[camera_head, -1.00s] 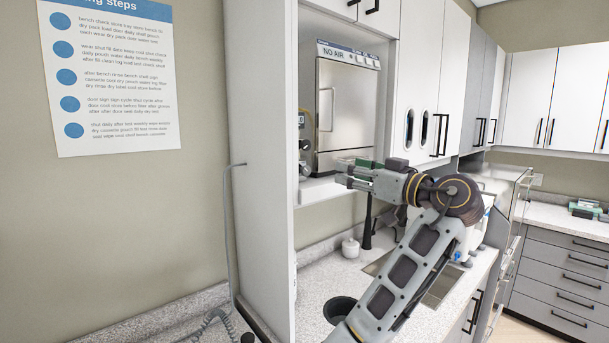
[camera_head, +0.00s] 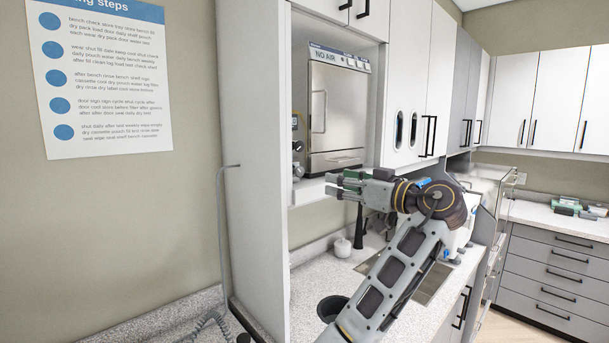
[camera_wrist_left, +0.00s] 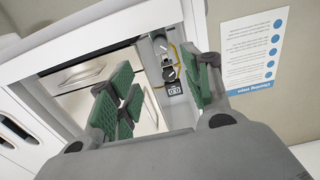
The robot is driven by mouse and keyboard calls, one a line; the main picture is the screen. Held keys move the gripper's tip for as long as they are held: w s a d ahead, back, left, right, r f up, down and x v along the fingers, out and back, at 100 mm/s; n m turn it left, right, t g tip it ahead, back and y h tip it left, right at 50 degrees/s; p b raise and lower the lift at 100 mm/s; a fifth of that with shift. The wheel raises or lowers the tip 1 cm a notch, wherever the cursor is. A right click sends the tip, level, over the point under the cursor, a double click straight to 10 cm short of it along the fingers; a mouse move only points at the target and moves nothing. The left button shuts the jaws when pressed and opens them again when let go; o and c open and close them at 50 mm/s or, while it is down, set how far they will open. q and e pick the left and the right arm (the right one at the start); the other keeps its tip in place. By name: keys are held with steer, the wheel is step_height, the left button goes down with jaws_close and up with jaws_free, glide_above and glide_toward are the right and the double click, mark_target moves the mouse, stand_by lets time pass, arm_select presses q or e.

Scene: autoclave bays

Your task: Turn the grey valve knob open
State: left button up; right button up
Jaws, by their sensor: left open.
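The autoclave (camera_head: 338,108) labelled NO AIR sits in the cabinet bay with its door shut. On a narrow strip at its left are small round fittings. A grey knob (camera_head: 298,146) shows there, with another rounded fitting (camera_head: 298,170) below it. In the left wrist view, turned nearly upside down, the grey knob (camera_wrist_left: 169,74) lies between the fingers, beside a dark display (camera_wrist_left: 175,89). I cannot tell its exact setting. My left gripper (camera_head: 331,186) is open and empty, with green pads, below and right of the knob, apart from it. My right gripper is not in view.
The bay's tall white side panel (camera_head: 255,130) stands left of the fittings. The bay shelf (camera_head: 308,190) lies below them. A counter (camera_head: 305,285) with a sink and a black round bin opening is lower down. White cabinets (camera_head: 407,90) stand at the right.

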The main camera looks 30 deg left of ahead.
mark_target(301, 172)
arm_select(q)
steer(key=shift+a, duration=0.1)
steer(key=p+x, duration=0.4)
steer(key=x, duration=0.8)
steer(key=shift+x, duration=0.85)
steer(key=c, duration=1)
steer(key=shift+n+b, duration=0.7)
steer(key=shift+b, duration=0.7)
